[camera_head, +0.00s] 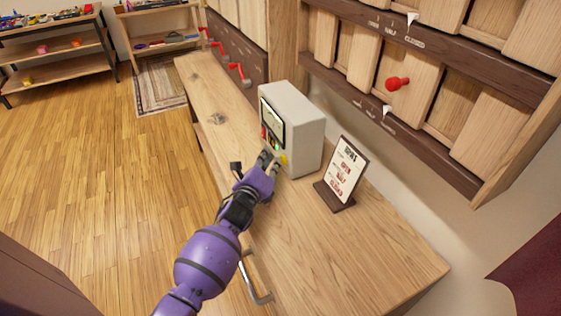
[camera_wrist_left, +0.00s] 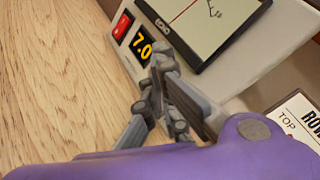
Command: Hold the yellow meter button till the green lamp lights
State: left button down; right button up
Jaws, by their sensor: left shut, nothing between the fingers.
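The meter is a pale grey box (camera_head: 300,122) on the wooden counter, with a dark-framed dial screen on its front. Its yellow button (camera_head: 284,159) shows low on the front at the right. My left gripper (camera_head: 270,160) is shut and empty, its tips close to the lower front beside the button; I cannot tell whether they touch it. In the left wrist view the gripper (camera_wrist_left: 165,88) is in front of the meter panel, which hides the button. My right gripper is out of view.
A small sign on a dark stand (camera_head: 342,173) stands right of the meter. The counter (camera_head: 345,255) is clear in front, with a metal handle (camera_head: 255,280) on its side. Wooden panels with a red knob (camera_head: 397,83) are on the wall. Red levers (camera_head: 240,73) are farther back.

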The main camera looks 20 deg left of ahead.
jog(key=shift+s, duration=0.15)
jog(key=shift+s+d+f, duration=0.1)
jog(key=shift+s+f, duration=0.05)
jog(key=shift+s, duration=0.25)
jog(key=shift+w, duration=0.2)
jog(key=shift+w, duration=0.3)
